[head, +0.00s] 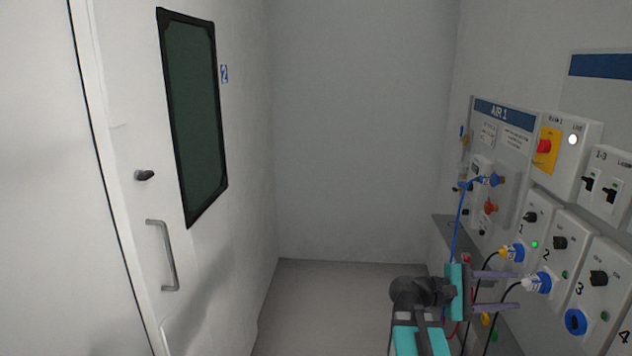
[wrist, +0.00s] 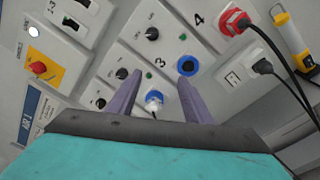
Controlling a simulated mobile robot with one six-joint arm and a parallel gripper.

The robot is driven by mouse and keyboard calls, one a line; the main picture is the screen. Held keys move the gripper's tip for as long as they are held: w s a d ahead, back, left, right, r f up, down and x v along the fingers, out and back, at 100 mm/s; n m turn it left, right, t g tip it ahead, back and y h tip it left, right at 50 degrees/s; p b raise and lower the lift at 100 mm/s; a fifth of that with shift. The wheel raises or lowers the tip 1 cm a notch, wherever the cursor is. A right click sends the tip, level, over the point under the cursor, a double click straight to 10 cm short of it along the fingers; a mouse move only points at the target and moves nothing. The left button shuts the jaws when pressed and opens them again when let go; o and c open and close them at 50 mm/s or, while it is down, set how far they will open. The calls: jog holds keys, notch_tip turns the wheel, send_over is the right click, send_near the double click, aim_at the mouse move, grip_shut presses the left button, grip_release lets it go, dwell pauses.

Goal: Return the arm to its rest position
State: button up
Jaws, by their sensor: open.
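My gripper (head: 497,290) is in the lower right of the head view, in front of the wall panels. Its two purple fingers point right toward the numbered socket boxes. In the wrist view my gripper (wrist: 152,92) is open, with its fingers apart. A blue and white plug (wrist: 154,98) shows between and beyond the fingers, seated in a socket. I cannot tell how far the fingers are from it. In the head view this looks like the plug on box 2 (head: 537,283). Nothing is held.
The AIR 1 panel (head: 502,135) with a blue hose (head: 460,225) is beyond my arm. A red plug (wrist: 236,20) with a black cable sits by socket 4. Cables hang near the gripper. A white door (head: 130,180) stands left. The floor (head: 325,300) between is clear.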

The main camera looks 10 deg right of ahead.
jog(key=s+a+f+n+t+y, duration=0.15)
jog(key=a+f, duration=0.35)
jog(key=f, duration=0.7)
jog(key=a+f+n+y, duration=0.2)
jog(key=a+f, duration=0.3)
jog(key=f, duration=0.7)
jog(key=s+a+f+n+t+y, duration=0.15)
jog(key=a+f, duration=0.45)
jog(key=f, duration=0.7)
jog(key=s+a+f+m+g+y, duration=0.2)
jog(key=s+a+f+y, duration=0.3)
jog(key=s+a+f, duration=0.45)
jog(key=s+a+f+m+g+y, duration=0.2)
jog(key=s+a+f+m+y, duration=0.15)
jog(key=s+a+f, duration=0.55)
jog(key=w+a+f+m+y, duration=0.2)
jog(key=a+f+m+y, duration=0.1)
jog(key=a, duration=0.4)
jog(key=shift+w+f+y, duration=0.2)
jog(key=shift+f+y, duration=0.15)
jog(key=shift+f, duration=0.1)
jog(key=c, duration=0.4)
